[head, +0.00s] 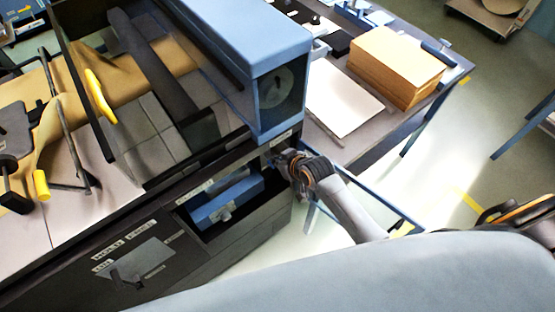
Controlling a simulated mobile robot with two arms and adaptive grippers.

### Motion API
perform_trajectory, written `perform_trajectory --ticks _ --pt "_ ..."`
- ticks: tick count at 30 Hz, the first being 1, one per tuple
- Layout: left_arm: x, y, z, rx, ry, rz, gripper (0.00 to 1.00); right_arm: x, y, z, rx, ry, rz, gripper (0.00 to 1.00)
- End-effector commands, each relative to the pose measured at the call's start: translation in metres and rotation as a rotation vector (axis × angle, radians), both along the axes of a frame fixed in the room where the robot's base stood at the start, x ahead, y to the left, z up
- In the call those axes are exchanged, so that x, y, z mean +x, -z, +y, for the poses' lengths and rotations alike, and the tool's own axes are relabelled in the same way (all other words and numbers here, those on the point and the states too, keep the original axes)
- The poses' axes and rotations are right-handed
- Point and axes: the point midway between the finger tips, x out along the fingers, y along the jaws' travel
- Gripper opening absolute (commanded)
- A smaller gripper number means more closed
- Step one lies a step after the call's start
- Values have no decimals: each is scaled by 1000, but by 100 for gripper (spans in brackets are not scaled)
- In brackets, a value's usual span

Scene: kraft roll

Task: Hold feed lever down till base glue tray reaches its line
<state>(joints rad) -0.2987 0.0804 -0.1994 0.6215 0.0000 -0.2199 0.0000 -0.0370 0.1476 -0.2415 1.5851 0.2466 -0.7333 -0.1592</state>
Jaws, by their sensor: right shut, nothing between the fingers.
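The blue tray in the recess (226,200), which looks like the base glue tray, sits low in the dark front of the machine. Its level and any line on it are too small to read. My right gripper (277,157) is shut at the machine's front right corner, just right of the recess and below a small white label. I cannot tell whether it touches a lever there; the gripper covers that spot. My left gripper is not in view.
A blue housing (240,50) rises above the recess. Brown paper (130,75) runs through the machine, near a yellow handle (101,97). Behind, a table holds a brown stack (395,65) and a white sheet (340,98). Open floor lies at right.

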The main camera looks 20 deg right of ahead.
Motion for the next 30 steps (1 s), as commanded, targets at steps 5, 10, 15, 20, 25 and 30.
perform_trajectory --ticks 5,10,15,20,25,30 --pt "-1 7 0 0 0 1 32 -2 5 -1 9 -1 -26 0" --pt "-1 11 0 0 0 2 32 -3 6 -1 22 0 -56 0" --pt "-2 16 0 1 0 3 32 -4 8 -2 29 -1 -79 0" --pt "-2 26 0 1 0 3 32 -6 14 -3 44 -1 -122 0" --pt "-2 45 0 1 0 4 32 -9 24 -3 73 -2 -204 0" --pt "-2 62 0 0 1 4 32 -11 32 -4 113 -2 -314 0"
